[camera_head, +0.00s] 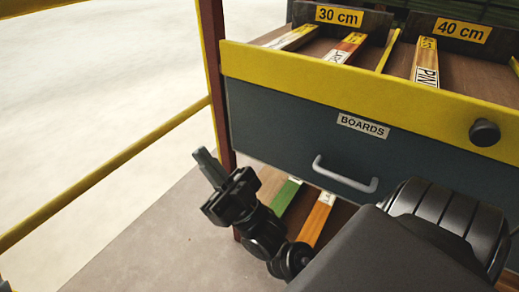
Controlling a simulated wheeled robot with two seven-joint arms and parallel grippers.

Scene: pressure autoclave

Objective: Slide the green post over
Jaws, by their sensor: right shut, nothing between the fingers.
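A green-coloured piece (284,197) shows below the grey drawer front, partly hidden behind my right gripper and wrist. It looks like the end of a board or post lying on a low wooden shelf, and its far part is hidden under the cabinet. My right gripper (205,160) is left of the green piece, with its fingers together, pointing up and to the left. Nothing shows between them. Whether it is nearer to me than the piece by much is hard to tell. My left gripper is out of view.
An orange-and-white board (316,218) lies right of the green piece. Above is a grey drawer front (270,122) marked BOARDS with a light handle (345,178). A yellow rail (110,172) is at left.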

